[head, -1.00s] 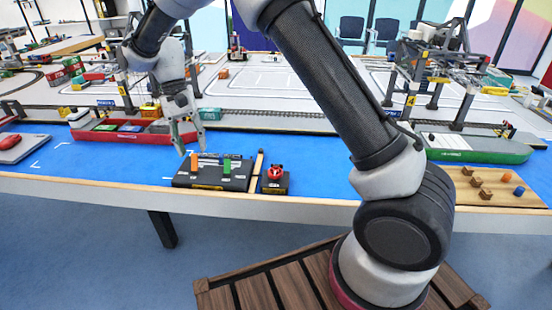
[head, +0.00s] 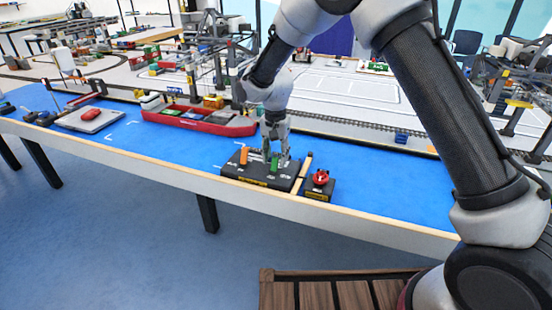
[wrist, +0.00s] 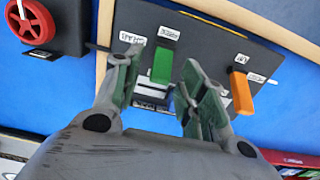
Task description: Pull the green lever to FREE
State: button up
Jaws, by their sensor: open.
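The green lever (wrist: 162,65) stands on a black control box (wrist: 205,30), between the two spread fingers of my gripper (wrist: 160,85) in the wrist view. The fingers are open, with a gap on each side of the lever. In the head view my gripper (head: 275,152) is over the box (head: 285,183), and the green lever (head: 275,164) shows just in front of the fingers. White labels lie beside the lever; I cannot read them surely. An orange lever (wrist: 242,93) stands to the right in the wrist view, outside the fingers, and left of the green one in the head view (head: 244,155).
A box with a red knob (head: 321,178) stands beside the control box, past a thin wooden strip (head: 303,172). A red ship (head: 205,124) lies behind to the left. The blue table top (head: 370,195) is clear to the right.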

aim_at(274, 167)
jog(key=shift+f, duration=0.55)
grip_shut()
jog(key=shift+s+a, duration=0.1)
jog(key=shift+s, duration=0.05)
jog(key=shift+s+a+r+t+h, duration=0.15)
jog(key=shift+s+t+h, duration=0.3)
jog(key=shift+t, duration=0.65)
jog(key=shift+s+a+t+h, duration=0.1)
jog(key=shift+s+t+h, duration=0.35)
jog(key=shift+t, duration=0.75)
jog(key=t, duration=0.1)
jog(key=s+t, duration=0.1)
jog(key=t+h, duration=0.1)
jog(key=shift+s+a+f+t, duration=0.2)
jog(key=shift+s+a+t, duration=0.1)
jog(key=shift+a, duration=0.1)
jog(key=shift+s+a+f+t+h, duration=0.1)
jog(key=shift+s+t+h, duration=0.15)
jog(key=shift+t, duration=0.35)
jog(key=shift+s+f+t+h, duration=0.1)
jog(key=shift+t+h, duration=0.15)
jog(key=shift+t, duration=0.35)
